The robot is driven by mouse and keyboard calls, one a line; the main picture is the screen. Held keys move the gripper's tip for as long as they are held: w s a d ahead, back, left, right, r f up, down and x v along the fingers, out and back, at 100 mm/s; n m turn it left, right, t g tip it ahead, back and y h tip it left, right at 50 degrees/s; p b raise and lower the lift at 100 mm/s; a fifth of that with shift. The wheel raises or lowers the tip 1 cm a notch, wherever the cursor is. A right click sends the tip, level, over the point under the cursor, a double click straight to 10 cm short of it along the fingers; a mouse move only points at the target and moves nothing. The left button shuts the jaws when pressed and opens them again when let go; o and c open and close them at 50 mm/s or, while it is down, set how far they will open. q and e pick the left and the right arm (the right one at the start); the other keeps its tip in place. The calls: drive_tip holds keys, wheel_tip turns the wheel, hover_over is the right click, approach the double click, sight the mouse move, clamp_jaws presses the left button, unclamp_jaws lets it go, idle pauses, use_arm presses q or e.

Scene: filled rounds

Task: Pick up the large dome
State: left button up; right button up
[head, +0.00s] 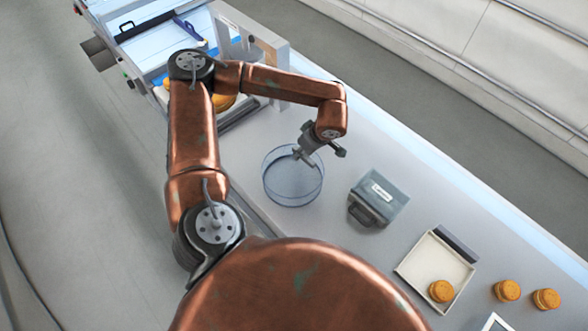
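A clear, round, bluish vessel-like cover (285,190), the only large round clear thing in view and probably the large dome, stands on the grey counter. My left gripper (304,157) reaches down over its upper right part, with the tip in front of or at its top. I cannot tell whether the fingers touch it or a knob on it, nor whether they are open or shut. My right gripper is not in view.
A grey labelled box (381,196) with a dark handle stands right of the dome. A shallow tray (420,262) holds one round biscuit (441,291); two more biscuits (507,290) lie to its right. A machine (160,40) is at the upper left.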

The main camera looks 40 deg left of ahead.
use_arm(q)
clamp_jaws()
idle(0.5)
